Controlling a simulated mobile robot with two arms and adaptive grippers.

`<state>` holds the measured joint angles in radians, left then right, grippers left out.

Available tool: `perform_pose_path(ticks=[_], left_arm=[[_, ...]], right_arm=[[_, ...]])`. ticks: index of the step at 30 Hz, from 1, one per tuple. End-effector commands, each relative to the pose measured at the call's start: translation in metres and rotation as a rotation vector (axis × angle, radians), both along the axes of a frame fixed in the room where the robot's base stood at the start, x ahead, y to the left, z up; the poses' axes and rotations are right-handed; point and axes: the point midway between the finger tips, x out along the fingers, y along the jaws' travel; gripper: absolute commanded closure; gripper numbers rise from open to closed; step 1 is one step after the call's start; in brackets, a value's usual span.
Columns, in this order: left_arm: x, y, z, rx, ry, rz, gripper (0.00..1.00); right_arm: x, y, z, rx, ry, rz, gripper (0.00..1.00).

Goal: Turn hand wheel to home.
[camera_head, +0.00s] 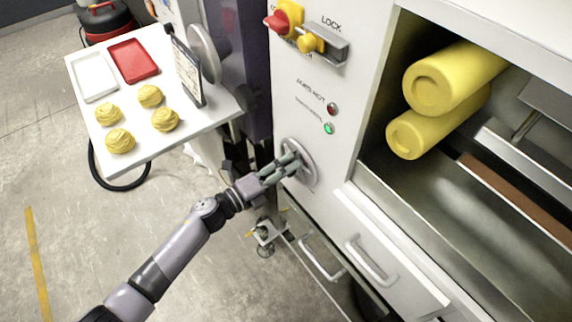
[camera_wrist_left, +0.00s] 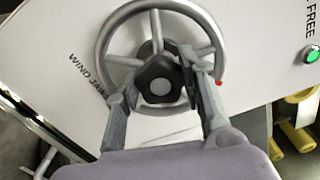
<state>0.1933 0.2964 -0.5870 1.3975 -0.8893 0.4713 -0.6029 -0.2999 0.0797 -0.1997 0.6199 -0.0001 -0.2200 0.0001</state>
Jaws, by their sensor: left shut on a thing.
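The hand wheel (camera_head: 308,160) is a grey spoked ring on the white front panel of the machine, below the two indicator lamps. In the left wrist view the hand wheel (camera_wrist_left: 102,42) fills the upper middle, with a dark lobed hub (camera_wrist_left: 160,88) and a small red mark on its rim at the right. My left gripper (camera_head: 284,168) reaches the wheel from the left. In the wrist view the fingers of my left gripper (camera_wrist_left: 160,72) lie on both sides of the hub and are shut on it. The fingers hide parts of the spokes and lower rim. My right gripper is not in view.
A green lamp (camera_head: 328,128) is lit below a red lamp (camera_head: 332,109). A lock switch (camera_head: 309,42) sits above. Yellow rolls (camera_head: 440,85) lie in the open bay at right. Drawer handles (camera_head: 370,262) stick out below. A white side table (camera_head: 142,112) holds trays and yellow bundles.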

Motion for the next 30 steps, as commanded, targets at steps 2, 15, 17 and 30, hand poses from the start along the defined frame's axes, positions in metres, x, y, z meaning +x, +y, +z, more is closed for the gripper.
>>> perform_pose_path(ticks=[2, 15, 17, 30], left_arm=[[0.001, 0.001, 0.002, -0.042, 0.059, 0.002, 1.0], [0.001, 0.001, 0.001, -0.272, 0.374, 0.002, 1.0], [0.001, 0.001, 0.001, -0.298, 0.41, 0.002, 1.0], [0.001, 0.001, -0.001, -0.406, 0.557, 0.002, 1.0]], right_arm=[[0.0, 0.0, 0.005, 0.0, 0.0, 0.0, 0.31], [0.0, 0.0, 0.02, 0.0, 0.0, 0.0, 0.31], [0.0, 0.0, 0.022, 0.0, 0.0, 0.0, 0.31], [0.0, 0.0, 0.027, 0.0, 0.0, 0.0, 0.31]])
